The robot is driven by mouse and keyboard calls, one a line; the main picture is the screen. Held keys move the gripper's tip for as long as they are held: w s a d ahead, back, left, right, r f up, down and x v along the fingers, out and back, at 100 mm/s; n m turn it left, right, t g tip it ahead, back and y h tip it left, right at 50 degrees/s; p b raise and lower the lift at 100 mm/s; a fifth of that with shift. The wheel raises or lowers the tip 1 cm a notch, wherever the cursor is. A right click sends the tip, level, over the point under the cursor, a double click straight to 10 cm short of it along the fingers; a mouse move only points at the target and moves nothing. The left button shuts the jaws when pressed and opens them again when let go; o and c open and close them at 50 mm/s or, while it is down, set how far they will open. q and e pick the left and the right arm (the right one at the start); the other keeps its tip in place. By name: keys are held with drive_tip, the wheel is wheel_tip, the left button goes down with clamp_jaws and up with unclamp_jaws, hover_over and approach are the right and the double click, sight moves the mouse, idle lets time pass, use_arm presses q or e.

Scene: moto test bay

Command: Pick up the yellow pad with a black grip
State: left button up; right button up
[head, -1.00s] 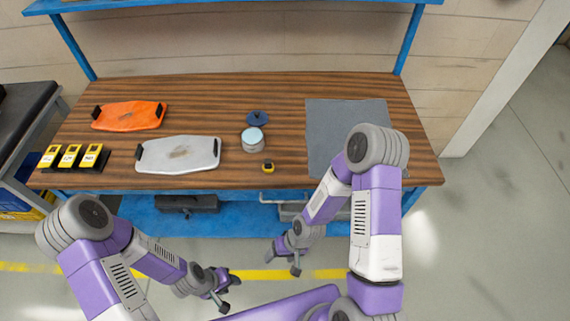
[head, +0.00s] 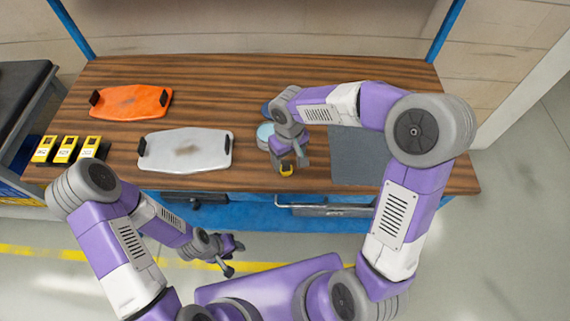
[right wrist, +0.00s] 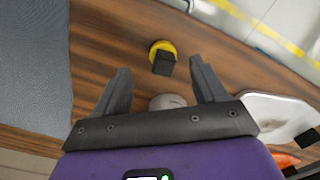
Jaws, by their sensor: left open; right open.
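The small round yellow pad with a black grip (head: 287,169) lies on the wooden bench near its front edge, partly hidden by my right gripper in the head view. In the right wrist view the yellow pad (right wrist: 162,57) shows beyond and between the fingertips, its black block-shaped grip facing the camera. My right gripper (head: 290,165) is open and empty above the pad; its two fingers also show in the right wrist view (right wrist: 160,70). My left gripper (head: 231,256) is open and empty, low in front of the bench, away from the pad.
A grey mat (head: 362,160) lies to the right. A round pale-lidded container (head: 264,136) stands just behind my right gripper. A white plate with black ends (head: 187,150) and an orange one (head: 131,101) lie left. Several yellow-black devices (head: 66,149) stand at the left end.

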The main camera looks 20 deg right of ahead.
sight(286, 163)
drive_tip(key=f, duration=0.1)
drive_tip(key=f+b, duration=0.1)
drive_tip(key=f, duration=0.1)
drive_tip(key=f+b, duration=0.1)
drive_tip(key=f, duration=0.1)
drive_tip(key=shift+w+a+f, duration=0.1)
drive_tip(key=shift+a+f, duration=0.05)
drive_tip(key=shift+a, duration=0.1)
drive_tip(key=c, duration=1.1)
wheel_tip(286, 163, up, 10)
drive_tip(key=p, duration=0.3)
drive_tip(key=shift+c, duration=0.2)
